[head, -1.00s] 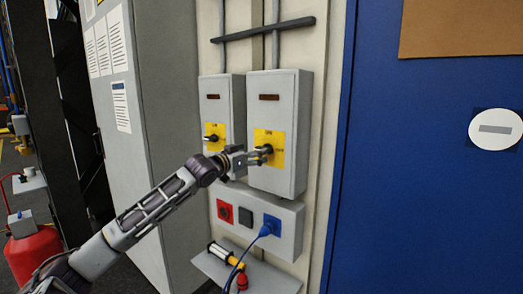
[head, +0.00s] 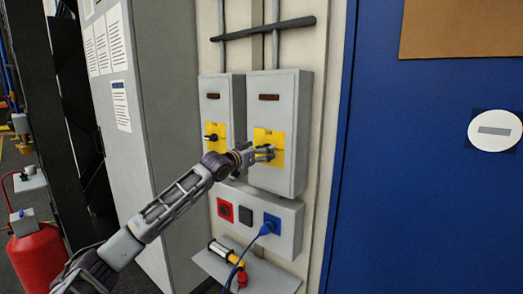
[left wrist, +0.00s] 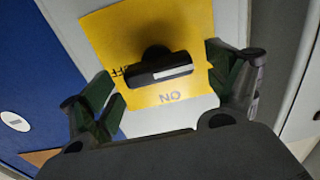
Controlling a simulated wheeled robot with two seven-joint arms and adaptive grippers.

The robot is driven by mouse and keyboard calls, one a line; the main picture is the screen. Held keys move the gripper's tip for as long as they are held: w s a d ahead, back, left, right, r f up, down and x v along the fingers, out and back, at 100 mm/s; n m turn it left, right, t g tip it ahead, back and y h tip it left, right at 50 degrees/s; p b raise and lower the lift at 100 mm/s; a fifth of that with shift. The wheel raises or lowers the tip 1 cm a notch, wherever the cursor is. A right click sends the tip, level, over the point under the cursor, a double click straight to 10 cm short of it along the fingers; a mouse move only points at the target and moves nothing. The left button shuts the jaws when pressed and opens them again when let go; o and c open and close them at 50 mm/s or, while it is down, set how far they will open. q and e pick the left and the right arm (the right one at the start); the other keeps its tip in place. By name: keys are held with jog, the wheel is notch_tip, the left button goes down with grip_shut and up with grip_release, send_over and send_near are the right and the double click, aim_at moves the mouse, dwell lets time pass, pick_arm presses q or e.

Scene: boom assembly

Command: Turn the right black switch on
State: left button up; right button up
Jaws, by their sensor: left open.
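The right black switch (left wrist: 160,70) is on a yellow plate (head: 274,138) on the right grey box (head: 290,95). In the left wrist view its handle lies nearly crosswise, with a white stripe on its right half. "ON" is printed upside down below it and a partly hidden "OFF" to its left on the yellow plate (left wrist: 195,25). My left gripper (head: 265,153) is at this plate in the head view and partly hides the switch. In the left wrist view the open fingers are on both sides of the handle; contact is not visible. My right gripper is out of view.
A second black switch (head: 211,137) is on the left grey box (head: 218,90). Below, a lower box (head: 290,213) carries a red socket, a black one and a blue one with a blue plug. A shelf (head: 275,280) juts out beneath. A blue door (head: 420,180) is right.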

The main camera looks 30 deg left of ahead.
pick_arm(q)
jog(key=shift+w, duration=0.4)
jog(key=shift+d, duration=0.1)
jog(key=shift+c, duration=0.3)
jog(key=c, duration=1)
